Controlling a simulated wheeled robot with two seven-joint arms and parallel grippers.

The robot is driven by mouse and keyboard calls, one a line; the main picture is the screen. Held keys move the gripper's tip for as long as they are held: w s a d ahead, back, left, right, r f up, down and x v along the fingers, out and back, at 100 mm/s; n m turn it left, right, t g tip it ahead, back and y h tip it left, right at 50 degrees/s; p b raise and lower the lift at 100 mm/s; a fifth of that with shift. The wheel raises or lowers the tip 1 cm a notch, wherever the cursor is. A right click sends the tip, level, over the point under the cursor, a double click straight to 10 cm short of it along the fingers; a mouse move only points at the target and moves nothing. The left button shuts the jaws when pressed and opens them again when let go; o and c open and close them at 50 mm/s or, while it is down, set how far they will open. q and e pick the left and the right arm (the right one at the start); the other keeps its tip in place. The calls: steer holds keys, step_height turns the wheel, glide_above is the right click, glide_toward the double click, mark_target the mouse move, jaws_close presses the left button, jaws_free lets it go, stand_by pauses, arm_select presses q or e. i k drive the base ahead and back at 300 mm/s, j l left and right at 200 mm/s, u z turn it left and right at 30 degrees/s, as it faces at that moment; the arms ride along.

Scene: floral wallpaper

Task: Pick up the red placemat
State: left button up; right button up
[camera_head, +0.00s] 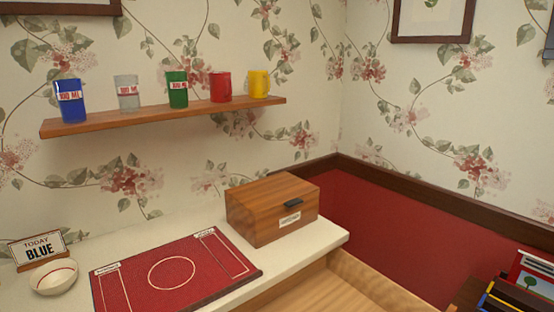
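The red placemat (205,262) lies flat on the white counter at the lower middle of the head view. It has a pale circle outlined in its middle and a narrow outlined strip with a small label at each side. Nothing stands on it. Its near edge reaches close to the counter's front edge. Neither of my grippers shows in this view.
A wooden box (262,212) with a dark handle stands right behind the placemat. A bowl (54,277) and a "TODAY BLUE" sign (39,248) are at its left. Several cups stand on a wall shelf (150,121). An open drawer (345,290) juts out at front right.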

mark_target(189, 272)
steer(key=l+z, duration=0.2)
steer(key=z, duration=0.15)
steer(key=l+z, duration=0.2)
steer(key=z, duration=0.2)
steer(key=u, duration=1.65)
steer(key=j+z, duration=0.2)
steer(key=i+l, duration=0.05)
